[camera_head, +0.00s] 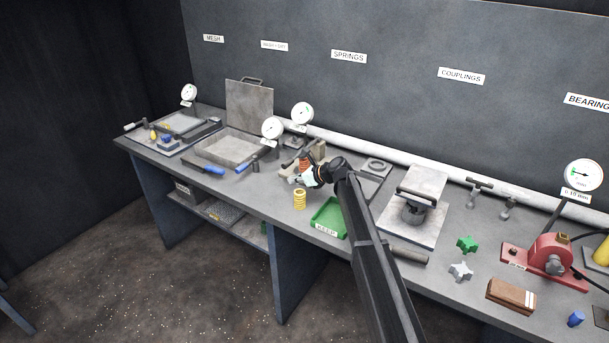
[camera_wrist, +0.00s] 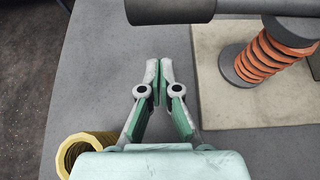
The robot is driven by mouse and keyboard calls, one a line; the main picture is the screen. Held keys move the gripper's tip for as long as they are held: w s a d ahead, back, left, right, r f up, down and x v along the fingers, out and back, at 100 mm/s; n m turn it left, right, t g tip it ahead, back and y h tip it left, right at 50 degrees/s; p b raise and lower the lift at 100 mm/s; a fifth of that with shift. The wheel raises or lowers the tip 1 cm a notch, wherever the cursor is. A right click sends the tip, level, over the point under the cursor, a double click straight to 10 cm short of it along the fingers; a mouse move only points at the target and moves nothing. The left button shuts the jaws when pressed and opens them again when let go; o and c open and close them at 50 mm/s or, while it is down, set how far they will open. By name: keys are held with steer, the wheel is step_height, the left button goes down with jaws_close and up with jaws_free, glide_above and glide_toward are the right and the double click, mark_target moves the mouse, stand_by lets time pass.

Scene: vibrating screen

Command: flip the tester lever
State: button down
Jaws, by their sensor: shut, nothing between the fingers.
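The spring tester shows as a pale base plate (camera_wrist: 238,104) with an orange coil spring (camera_wrist: 268,58) between dark grey discs. A dark grey round bar with a thicker end (camera_wrist: 170,10), apparently the tester lever, crosses the top of the wrist view. My gripper (camera_wrist: 157,80) is shut and empty, its fingertips below the bar's thick end in that picture, with a visible gap between. In the head view my gripper (camera_head: 299,181) is at the tester's front side, and my arm and gripper partly hide the tester. The height of the fingertips relative to the bar is unclear.
A yellow coil spring (camera_head: 299,199) stands near the bench front; it also shows in the wrist view (camera_wrist: 84,150) beside my gripper. A green KEEP tray (camera_head: 328,219) lies to the right. Dial gauges (camera_head: 302,113) stand behind. Bare bench lies left of my fingertips in the wrist view.

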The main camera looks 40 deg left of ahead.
steer(key=shift+a+r+p, duration=0.2)
steer(key=shift+r+p, duration=0.2)
steer(key=shift+r, duration=0.6)
steer(key=shift+a+r+p, duration=0.2)
steer(key=shift+r+p, duration=0.15)
steer(key=shift+r, duration=0.6)
